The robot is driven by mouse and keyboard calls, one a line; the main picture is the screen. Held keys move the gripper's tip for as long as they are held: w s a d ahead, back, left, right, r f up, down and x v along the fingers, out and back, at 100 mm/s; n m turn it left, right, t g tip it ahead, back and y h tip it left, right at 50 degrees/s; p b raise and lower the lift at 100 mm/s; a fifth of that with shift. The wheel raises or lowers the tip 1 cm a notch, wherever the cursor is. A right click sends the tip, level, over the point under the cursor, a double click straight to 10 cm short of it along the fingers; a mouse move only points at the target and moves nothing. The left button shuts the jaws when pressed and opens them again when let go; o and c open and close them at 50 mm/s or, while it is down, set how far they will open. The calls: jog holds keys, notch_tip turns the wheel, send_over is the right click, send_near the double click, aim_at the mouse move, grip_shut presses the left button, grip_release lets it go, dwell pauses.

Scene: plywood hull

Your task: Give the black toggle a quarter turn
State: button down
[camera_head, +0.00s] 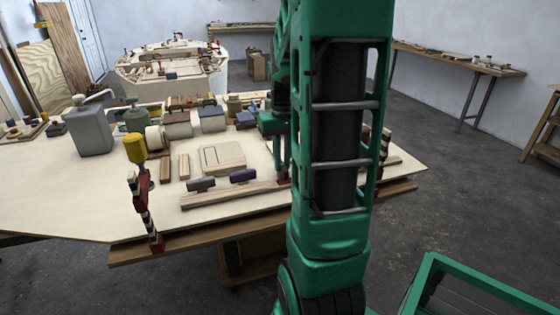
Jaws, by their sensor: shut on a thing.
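A pale wooden strip (222,195) lies near the front edge of the plywood table. On it sit a dark grey toggle (200,184) and a purple toggle (243,175). My gripper (283,176) reaches down at the strip's right end, beside my green arm. It is shut on a small dark thing there, which appears to be the black toggle (283,181). The fingers hide most of this toggle, so its angle cannot be told. My arm covers what lies just to the right.
A flat wooden block (222,158) lies behind the strip. A red, black and white clamp (145,212) stands at the front edge, with a yellow-topped tool (136,150) behind it. A grey can (92,130) and several small boxes crowd the back. The tabletop at left front is clear.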

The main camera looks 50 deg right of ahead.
aim_at(282, 164)
jog(key=shift+m, duration=0.3)
jog(key=m, duration=0.3)
jog(key=shift+m, duration=0.3)
jog(key=m, duration=0.4)
jog(key=shift+m, duration=0.3)
jog(key=m, duration=0.4)
jog(key=shift+m, duration=2.1)
jog(key=c, duration=1.7)
grip_release()
notch_tip(282, 164, up, 11)
jog(key=shift+f, duration=0.1)
